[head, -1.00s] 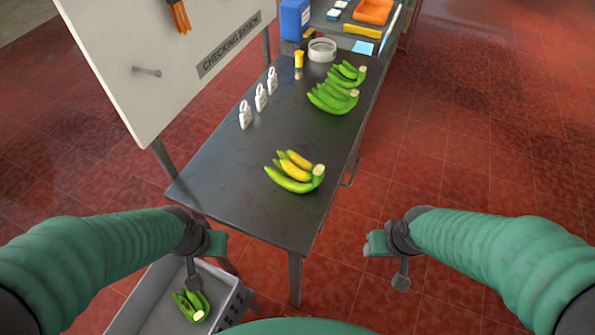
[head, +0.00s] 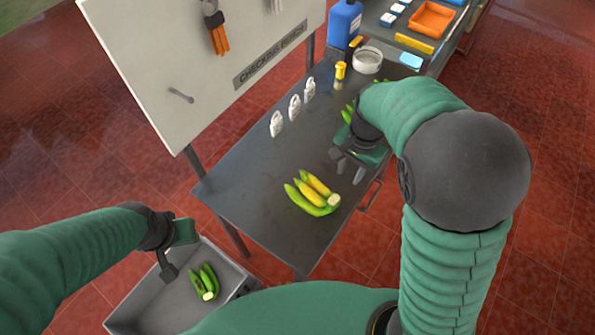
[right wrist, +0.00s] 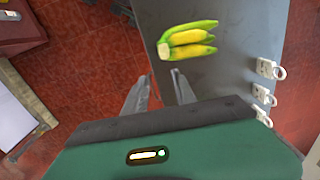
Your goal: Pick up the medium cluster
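A banana cluster of yellow and green fruit (head: 311,194) lies on the dark table, its cut stem toward the right. It also shows in the right wrist view (right wrist: 187,40), beyond the fingertips. My right gripper (head: 347,174) is over the table's right part, just beyond and right of this cluster, its two fingers apart with nothing between them (right wrist: 162,84). Green bananas (head: 347,114) at the back of the table are mostly hidden by my right arm. A green cluster (head: 205,282) lies in the grey crate.
White padlock-like tags (head: 294,106) stand along the table's left edge (head: 225,185). A white board (head: 190,60) rises behind them. A blue jug (head: 344,22), a yellow-capped bottle (head: 340,74) and a round clear container (head: 367,60) stand at the back. The grey crate (head: 130,310) is low at front left.

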